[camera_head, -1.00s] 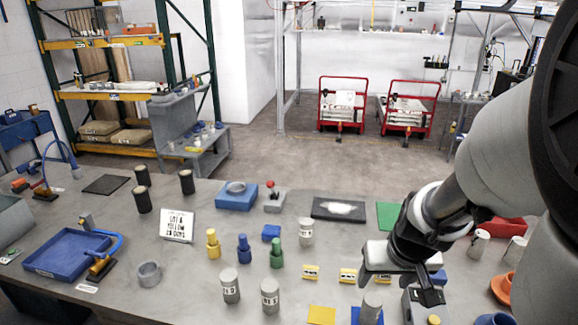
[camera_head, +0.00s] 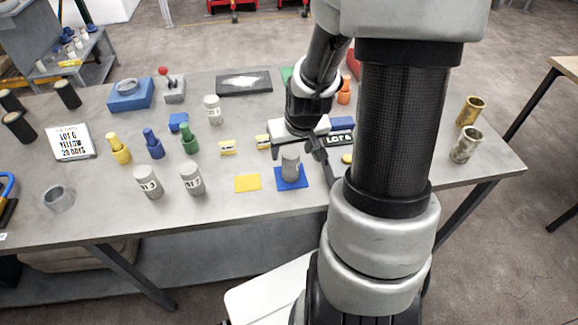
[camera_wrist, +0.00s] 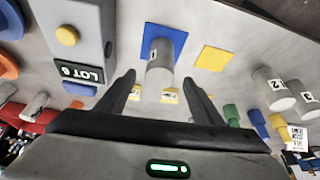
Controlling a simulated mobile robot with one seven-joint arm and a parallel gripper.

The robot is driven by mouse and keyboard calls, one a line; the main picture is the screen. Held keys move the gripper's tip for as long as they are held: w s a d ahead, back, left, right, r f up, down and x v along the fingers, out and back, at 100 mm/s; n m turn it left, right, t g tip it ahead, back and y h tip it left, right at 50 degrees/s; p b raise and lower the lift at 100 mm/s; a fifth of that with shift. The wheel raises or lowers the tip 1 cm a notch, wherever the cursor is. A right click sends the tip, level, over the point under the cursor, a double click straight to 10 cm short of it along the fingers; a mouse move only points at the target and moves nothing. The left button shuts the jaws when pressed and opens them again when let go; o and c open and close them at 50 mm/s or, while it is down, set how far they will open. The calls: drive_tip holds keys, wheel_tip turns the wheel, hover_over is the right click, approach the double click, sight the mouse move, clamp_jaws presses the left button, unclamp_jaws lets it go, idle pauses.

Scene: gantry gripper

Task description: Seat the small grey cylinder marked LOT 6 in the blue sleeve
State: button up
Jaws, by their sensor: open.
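A small grey cylinder (camera_head: 291,166) stands upright on a blue square pad (camera_head: 291,184) near the table's front edge. I cannot read a lot mark on it. In the wrist view the cylinder (camera_wrist: 160,62) lies ahead of and between my spread fingers. My gripper (camera_head: 301,162) is open and empty, close to the cylinder in the head view; contact cannot be told. A grey box with a LOT 6 display (camera_wrist: 80,72) and a yellow button (camera_wrist: 67,36) is beside it. No blue sleeve is certain: a blue block with a grey ring (camera_head: 145,97) and a small blue bottle-shaped piece (camera_head: 153,146) show.
Two numbered grey cylinders (camera_head: 149,184) (camera_head: 192,181) stand left of a yellow pad (camera_head: 247,183). Yellow (camera_head: 119,149) and green (camera_head: 189,141) pieces flank the blue one. A sign (camera_head: 70,142) reads LOT 6, YELLOW, 28 DAYS. My arm hides part of the right side.

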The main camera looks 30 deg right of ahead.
sight(291, 155)
drive_tip(key=b+x, duration=0.2)
drive_tip(key=x, duration=0.1)
drive_tip(key=b+x, duration=0.2)
drive_tip(key=shift+s+f, duration=0.2)
drive_tip(key=shift+s, duration=0.05)
drive_tip(key=shift+r, duration=0.15)
clamp_jaws()
